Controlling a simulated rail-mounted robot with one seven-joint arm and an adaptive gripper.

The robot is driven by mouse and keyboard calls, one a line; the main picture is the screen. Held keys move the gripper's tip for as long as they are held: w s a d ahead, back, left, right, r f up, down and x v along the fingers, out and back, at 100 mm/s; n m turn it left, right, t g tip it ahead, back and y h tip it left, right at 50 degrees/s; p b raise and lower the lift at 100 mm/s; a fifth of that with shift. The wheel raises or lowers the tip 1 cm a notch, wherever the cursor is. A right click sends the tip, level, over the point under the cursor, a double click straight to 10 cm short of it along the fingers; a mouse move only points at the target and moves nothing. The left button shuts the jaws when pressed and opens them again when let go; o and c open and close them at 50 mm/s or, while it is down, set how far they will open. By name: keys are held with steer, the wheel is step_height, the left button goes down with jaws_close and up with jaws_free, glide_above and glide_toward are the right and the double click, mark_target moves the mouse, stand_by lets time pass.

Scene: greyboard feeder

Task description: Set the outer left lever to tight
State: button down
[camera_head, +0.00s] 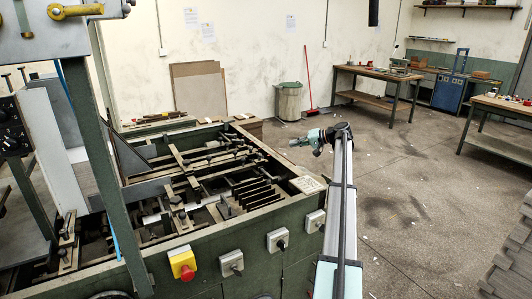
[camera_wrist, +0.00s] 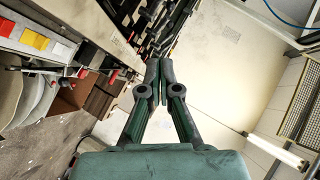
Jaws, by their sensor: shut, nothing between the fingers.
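The greyboard feeder (camera_head: 200,245) is a green machine filling the left of the head view, with dark bars, rails and clamp parts on top. Small dark upright clamp pieces stand on it, one at the left (camera_head: 67,228) and one near the middle (camera_head: 225,208). I cannot tell which is the outer left lever, nor its setting. My gripper (camera_head: 297,142) is beyond the machine's right end, apart from it. In the wrist view my gripper (camera_wrist: 153,82) has its fingers together and empty, with dark machine parts (camera_wrist: 150,35) blurred beyond.
A red-and-yellow stop button (camera_head: 183,265) and several grey switch boxes (camera_head: 277,240) sit on the machine's near side. A green post (camera_head: 100,165) blocks part of the left. A bin (camera_head: 288,102) and workbench (camera_head: 375,88) stand behind. Floor right of my arm is mostly clear.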

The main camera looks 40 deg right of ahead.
steer(key=shift+s, duration=0.1)
steer(key=s+a+f+p+x, duration=0.1)
steer(key=p+x, duration=0.4)
steer(key=x, duration=0.8)
steer(key=shift+s+a, duration=0.4)
steer(key=shift+a, duration=0.1)
steer(key=shift+s+d, duration=0.1)
steer(key=shift+s, duration=0.05)
steer(key=shift+m+h+b, duration=0.3)
steer(key=shift+b, duration=0.05)
